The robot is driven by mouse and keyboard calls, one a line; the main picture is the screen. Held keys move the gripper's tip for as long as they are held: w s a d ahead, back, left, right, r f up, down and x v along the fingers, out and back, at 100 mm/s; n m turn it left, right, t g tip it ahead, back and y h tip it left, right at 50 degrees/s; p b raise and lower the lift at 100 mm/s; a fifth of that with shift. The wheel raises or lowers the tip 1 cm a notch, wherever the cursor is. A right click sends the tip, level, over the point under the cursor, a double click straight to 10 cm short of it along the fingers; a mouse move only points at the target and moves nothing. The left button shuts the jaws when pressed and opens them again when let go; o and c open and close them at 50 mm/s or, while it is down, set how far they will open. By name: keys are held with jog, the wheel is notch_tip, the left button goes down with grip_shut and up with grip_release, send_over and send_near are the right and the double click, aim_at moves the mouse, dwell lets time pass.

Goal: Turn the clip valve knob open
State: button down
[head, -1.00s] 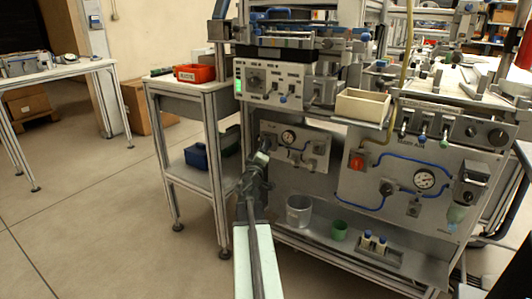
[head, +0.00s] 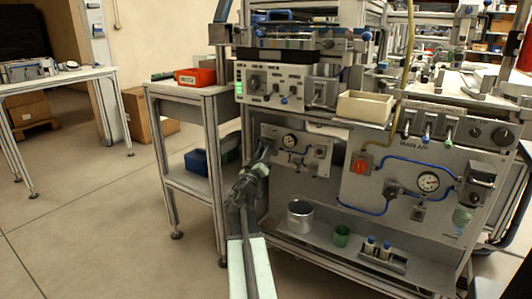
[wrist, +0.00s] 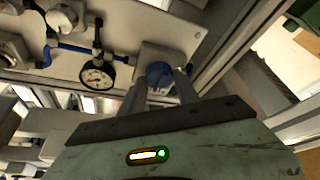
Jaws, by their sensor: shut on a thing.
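A round blue knob (wrist: 158,72) sits on a grey block on a small metal panel (wrist: 185,28) in the wrist view. My gripper (wrist: 163,82) is shut on this knob, one finger on each side. In the head view my gripper (head: 265,152) reaches the left end of the same small panel (head: 318,168), below the control box. There my gripper hides the knob. A round gauge (wrist: 97,76) with blue tubing is beside the knob; it also shows in the head view (head: 289,141). I cannot read the knob's turn angle.
A larger panel (head: 350,200) with a gauge and a red switch is at the right. A metal cup (head: 300,217) and a green cup (head: 342,236) stand on the shelf below. A side table (head: 185,92) stands at the left.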

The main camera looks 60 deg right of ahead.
jog(key=c, duration=0.9)
grip_release()
jog(key=b+v, duration=0.2)
jog(key=v, duration=0.5)
jog(key=shift+a+b, duration=0.3)
jog(key=shift+a, duration=0.05)
jog(key=shift+f, duration=0.1)
